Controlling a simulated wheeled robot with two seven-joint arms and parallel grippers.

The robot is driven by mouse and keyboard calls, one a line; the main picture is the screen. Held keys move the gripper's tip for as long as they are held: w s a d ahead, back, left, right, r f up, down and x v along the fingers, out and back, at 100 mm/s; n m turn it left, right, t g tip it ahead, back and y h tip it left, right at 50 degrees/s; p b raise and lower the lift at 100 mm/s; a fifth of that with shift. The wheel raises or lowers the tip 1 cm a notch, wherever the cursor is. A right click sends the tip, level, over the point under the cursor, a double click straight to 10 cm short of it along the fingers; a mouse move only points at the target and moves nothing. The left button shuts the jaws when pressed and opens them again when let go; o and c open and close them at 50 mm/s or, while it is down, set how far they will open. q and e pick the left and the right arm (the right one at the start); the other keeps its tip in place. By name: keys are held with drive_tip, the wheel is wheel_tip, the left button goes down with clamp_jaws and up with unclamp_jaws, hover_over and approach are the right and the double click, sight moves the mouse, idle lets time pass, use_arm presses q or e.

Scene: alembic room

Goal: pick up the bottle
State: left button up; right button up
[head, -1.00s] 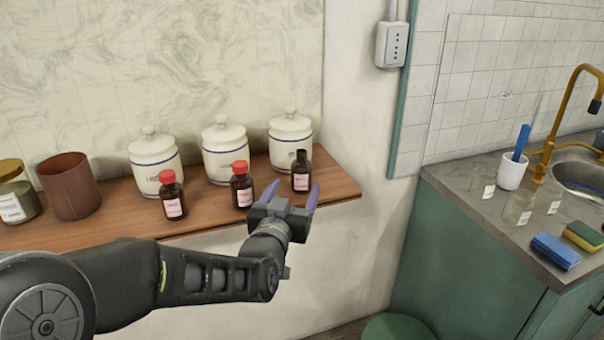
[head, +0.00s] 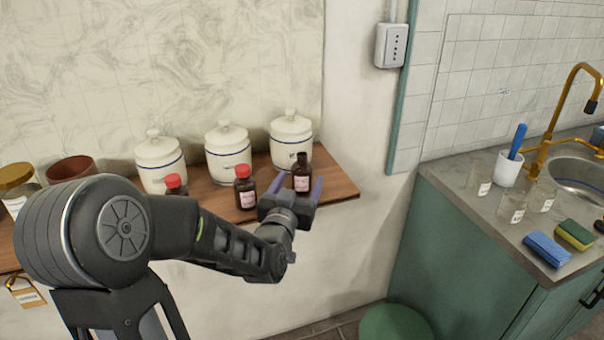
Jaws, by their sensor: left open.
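Three small brown bottles stand on the wooden shelf (head: 343,184) in the head view. The rightmost bottle (head: 302,173) is dark, has a pale label and shows no red cap. The middle bottle (head: 245,188) and the left bottle (head: 175,184) have red caps; my arm hides much of the left one. My left gripper (head: 297,190) is open, with its purple fingers pointing toward the rightmost bottle, one on each side of it in the picture. I cannot tell whether they touch it. My right gripper is not in view.
Three white lidded jars (head: 291,141) stand behind the bottles. A brown pot (head: 72,168) and a gold-lidded jar (head: 15,180) are at the left. At the right, a counter (head: 480,205) holds glass jars, a white cup (head: 508,172), sponges (head: 546,249) and a sink.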

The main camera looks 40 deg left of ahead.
sight(300, 181)
use_arm(q)
drive_tip(key=p+x, duration=0.1)
drive_tip(key=x, duration=0.2)
drive_tip(key=shift+w+a, duration=0.2)
drive_tip(key=shift+w, duration=0.15)
drive_tip(key=shift+c, duration=0.2)
clamp_jaws()
idle(0.7)
